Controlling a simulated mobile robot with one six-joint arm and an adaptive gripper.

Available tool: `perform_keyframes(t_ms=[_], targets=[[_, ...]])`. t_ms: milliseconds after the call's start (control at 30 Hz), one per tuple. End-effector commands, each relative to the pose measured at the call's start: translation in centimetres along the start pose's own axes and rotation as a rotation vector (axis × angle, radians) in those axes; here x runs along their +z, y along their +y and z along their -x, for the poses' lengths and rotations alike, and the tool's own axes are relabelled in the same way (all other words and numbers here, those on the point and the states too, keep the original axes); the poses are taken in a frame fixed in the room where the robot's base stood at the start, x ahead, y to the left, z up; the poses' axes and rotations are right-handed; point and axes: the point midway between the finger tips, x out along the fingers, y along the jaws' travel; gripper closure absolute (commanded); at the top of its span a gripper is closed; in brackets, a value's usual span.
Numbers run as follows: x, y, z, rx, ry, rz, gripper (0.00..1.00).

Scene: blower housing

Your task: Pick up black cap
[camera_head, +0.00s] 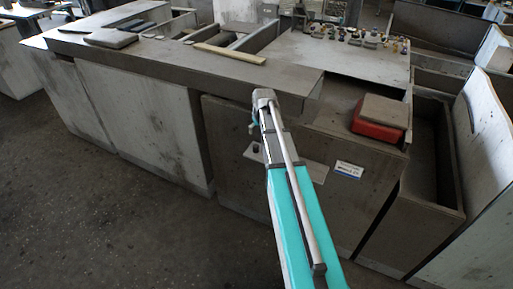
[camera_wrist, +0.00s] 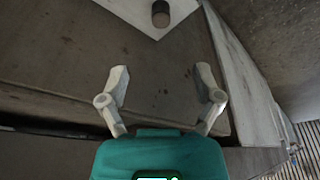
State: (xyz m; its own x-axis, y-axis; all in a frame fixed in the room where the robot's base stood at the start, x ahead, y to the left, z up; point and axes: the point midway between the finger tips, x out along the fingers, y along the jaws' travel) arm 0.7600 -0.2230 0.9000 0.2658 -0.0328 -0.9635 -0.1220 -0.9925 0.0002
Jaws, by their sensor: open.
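The black cap (camera_wrist: 160,13) is a short, dark, round cylinder standing on a white plate (camera_wrist: 140,12) at the top of the wrist view. In the head view, the small dark cap (camera_head: 256,148) sits near the left end of the pale plate (camera_head: 308,169), just left of my arm. My gripper (camera_wrist: 162,72) is open in the wrist view, with its two pale fingers spread apart and nothing between them. The cap lies beyond the fingertips, clear of them. In the head view my arm hides part of the plate, and the fingers are hard to make out.
A dirty grey workbench (camera_head: 165,60) runs behind, with a wooden strip (camera_head: 229,53) on top. A red box (camera_head: 379,122) with a brown lid sits at the right. Several small fittings (camera_head: 355,36) line the back right. Open floor (camera_head: 110,220) lies at the front left.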

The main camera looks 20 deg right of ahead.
Motion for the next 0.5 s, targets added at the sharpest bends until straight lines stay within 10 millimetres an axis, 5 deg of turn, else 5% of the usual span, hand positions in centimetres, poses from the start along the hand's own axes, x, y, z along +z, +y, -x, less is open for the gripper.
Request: perform_keyframes(t_ms=[500], targets=[[0.1,0.0,-2.4,0.000,0.000,-0.001,0.17]])
